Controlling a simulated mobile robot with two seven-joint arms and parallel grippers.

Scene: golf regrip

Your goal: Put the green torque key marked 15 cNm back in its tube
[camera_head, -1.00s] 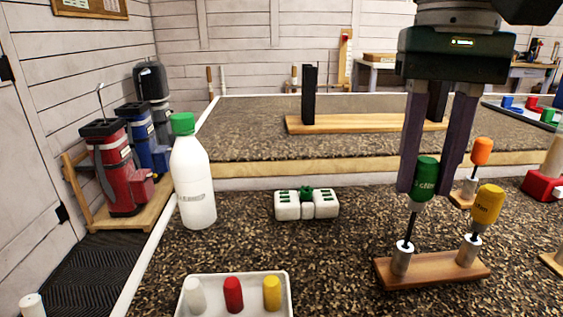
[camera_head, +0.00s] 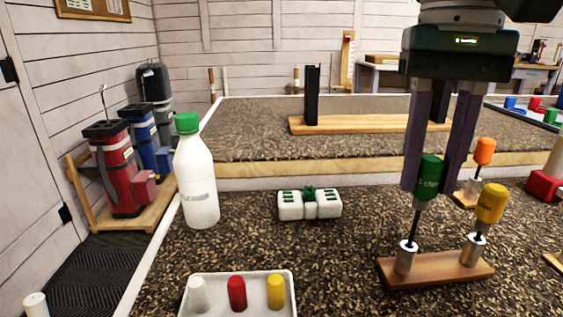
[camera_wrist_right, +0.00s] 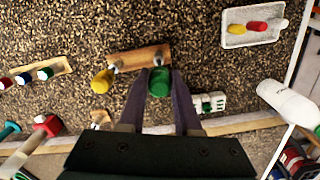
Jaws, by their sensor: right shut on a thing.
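The green torque key (camera_head: 428,172) stands nearly upright, leaning slightly, with its dark shaft pointing down. Its marking is too small to read in full. My right gripper (camera_head: 436,180) is shut on its green handle, one finger on each side; the key also shows between the fingers in the right wrist view (camera_wrist_right: 159,82). The shaft's lower end is at the mouth of the left silver tube (camera_head: 405,261) on a wooden stand (camera_head: 436,271); how deep it sits I cannot tell. My left gripper is not in view.
A yellow key (camera_head: 490,204) stands in the right tube of the same stand, close to my right finger. An orange key (camera_head: 484,151) stands behind. A white bottle (camera_head: 197,182), a white-green block (camera_head: 310,206) and a tray (camera_head: 240,275) with caps are to the left.

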